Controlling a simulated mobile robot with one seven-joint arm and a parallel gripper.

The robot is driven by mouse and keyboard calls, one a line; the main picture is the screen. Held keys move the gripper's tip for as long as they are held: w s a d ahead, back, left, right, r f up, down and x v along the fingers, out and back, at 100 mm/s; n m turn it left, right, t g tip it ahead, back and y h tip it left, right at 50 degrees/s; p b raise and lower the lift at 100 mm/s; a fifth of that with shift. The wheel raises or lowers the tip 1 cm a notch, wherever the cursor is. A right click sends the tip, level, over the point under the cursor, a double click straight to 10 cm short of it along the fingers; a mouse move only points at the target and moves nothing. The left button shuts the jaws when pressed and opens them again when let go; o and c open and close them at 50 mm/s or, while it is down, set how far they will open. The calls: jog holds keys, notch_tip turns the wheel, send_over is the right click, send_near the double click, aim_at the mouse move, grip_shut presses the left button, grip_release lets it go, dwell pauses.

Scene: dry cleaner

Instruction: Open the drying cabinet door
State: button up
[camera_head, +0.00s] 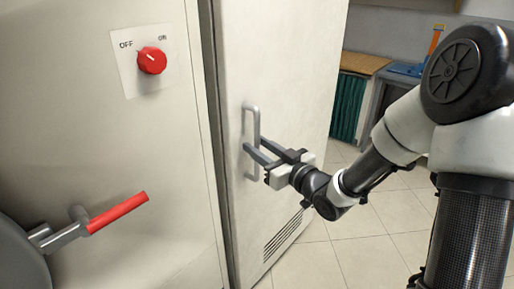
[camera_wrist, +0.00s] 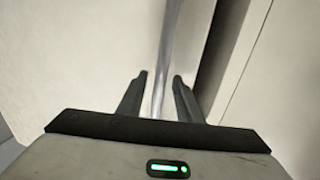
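The drying cabinet door (camera_head: 285,60) is a tall pale panel in the middle of the head view, with a vent grille low down. It looks shut or nearly so; I cannot tell which. Its vertical grey bar handle (camera_head: 257,115) is near the door's left edge. My gripper (camera_head: 254,143) reaches it from the right, with one finger on each side of the bar. In the wrist view the handle (camera_wrist: 168,45) runs between the fingers of my gripper (camera_wrist: 160,77), with a visible gap at the left finger. The fingers are open, not clamped on the bar.
A neighbouring machine at left has a red OFF/ON knob (camera_head: 152,60) and a red-gripped lever (camera_head: 118,213) that sticks out. A wooden-topped counter (camera_head: 362,63) with a green curtain (camera_head: 347,107) stands behind at right. The tiled floor (camera_head: 345,245) right of the door is clear apart from my arm.

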jog(key=shift+w+a, duration=0.35)
jog(key=shift+w, duration=0.05)
grip_shut()
jog(key=shift+d, duration=0.2)
